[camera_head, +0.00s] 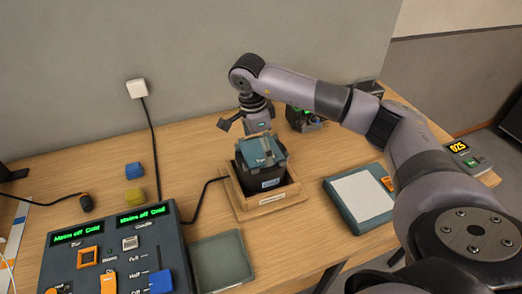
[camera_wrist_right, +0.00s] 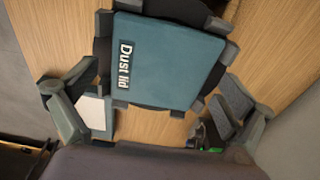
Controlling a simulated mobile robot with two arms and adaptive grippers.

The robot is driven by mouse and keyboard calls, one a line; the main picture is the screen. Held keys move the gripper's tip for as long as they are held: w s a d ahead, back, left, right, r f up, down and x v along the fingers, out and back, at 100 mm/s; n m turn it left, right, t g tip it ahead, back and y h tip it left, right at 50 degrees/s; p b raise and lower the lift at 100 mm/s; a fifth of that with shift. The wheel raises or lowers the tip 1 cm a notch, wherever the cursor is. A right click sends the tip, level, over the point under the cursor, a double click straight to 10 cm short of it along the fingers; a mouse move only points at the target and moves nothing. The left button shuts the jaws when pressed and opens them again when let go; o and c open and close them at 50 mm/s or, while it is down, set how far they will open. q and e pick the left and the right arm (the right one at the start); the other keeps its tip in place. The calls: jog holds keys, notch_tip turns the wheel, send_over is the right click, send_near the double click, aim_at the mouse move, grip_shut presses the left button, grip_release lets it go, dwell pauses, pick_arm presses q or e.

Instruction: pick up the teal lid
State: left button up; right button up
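The teal lid (camera_head: 262,151) sits on top of a black box (camera_head: 265,180) that stands in a wooden tray (camera_head: 272,203) near the middle of the desk. In the right wrist view the lid (camera_wrist_right: 165,60) is labelled "Dust lid". My right gripper (camera_head: 247,122) is above and just behind the lid in the head view. Its fingers are spread wide, with nothing between the tips. In the wrist view the lid lies ahead of the open gripper (camera_wrist_right: 157,88), apart from the fingers. My left gripper is not in view.
A control panel (camera_head: 105,255) with green displays is at the front left, beside a shallow grey-green tray (camera_head: 222,262). Blue (camera_head: 134,170) and yellow (camera_head: 135,197) blocks lie behind it. A teal-framed white pad (camera_head: 361,196) is to the right. A black cable runs left from the box.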

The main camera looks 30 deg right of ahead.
jog(key=c, duration=1)
jog(key=shift+c, duration=0.2)
